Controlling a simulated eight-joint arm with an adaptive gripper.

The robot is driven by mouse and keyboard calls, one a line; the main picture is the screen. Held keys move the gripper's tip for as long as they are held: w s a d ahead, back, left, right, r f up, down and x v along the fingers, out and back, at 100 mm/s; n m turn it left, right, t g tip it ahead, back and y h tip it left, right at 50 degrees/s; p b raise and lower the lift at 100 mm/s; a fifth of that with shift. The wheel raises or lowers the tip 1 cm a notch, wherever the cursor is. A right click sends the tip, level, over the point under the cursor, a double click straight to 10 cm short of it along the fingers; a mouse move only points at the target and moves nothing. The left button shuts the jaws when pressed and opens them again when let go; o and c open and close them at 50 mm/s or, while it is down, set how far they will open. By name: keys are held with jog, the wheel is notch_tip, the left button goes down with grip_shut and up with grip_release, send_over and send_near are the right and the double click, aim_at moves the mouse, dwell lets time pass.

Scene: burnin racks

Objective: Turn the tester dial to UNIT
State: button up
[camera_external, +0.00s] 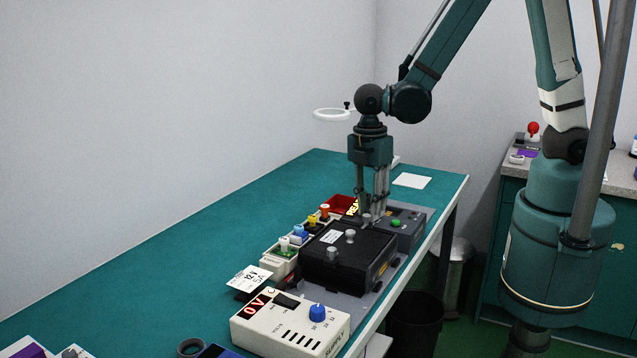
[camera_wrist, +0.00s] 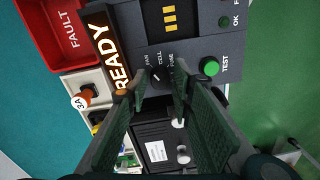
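The tester (camera_external: 415,216) is a dark grey box on the bench's right side. Its face in the wrist view (camera_wrist: 205,52) carries a small dark dial (camera_wrist: 156,76) with a white mark, printed labels FAN, CELL and FUSE beside it, and a green TEST button (camera_wrist: 209,67). I cannot read a UNIT label; the dial is partly hidden by my fingers. My gripper (camera_external: 372,216) points down over the tester. In the wrist view its two fingertips (camera_wrist: 161,80) stand apart on either side of the dial. I cannot tell whether they touch it.
A lit READY sign (camera_wrist: 112,52) and red FAULT bin (camera_wrist: 70,35) lie beside the tester. A black box with grey knobs (camera_external: 345,255) stands close in front. A cream supply unit (camera_external: 290,323) is nearer the camera. The bench's left part (camera_external: 150,285) is clear.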

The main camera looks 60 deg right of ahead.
jog(key=shift+f, duration=0.2)
jog(key=c, duration=0.6)
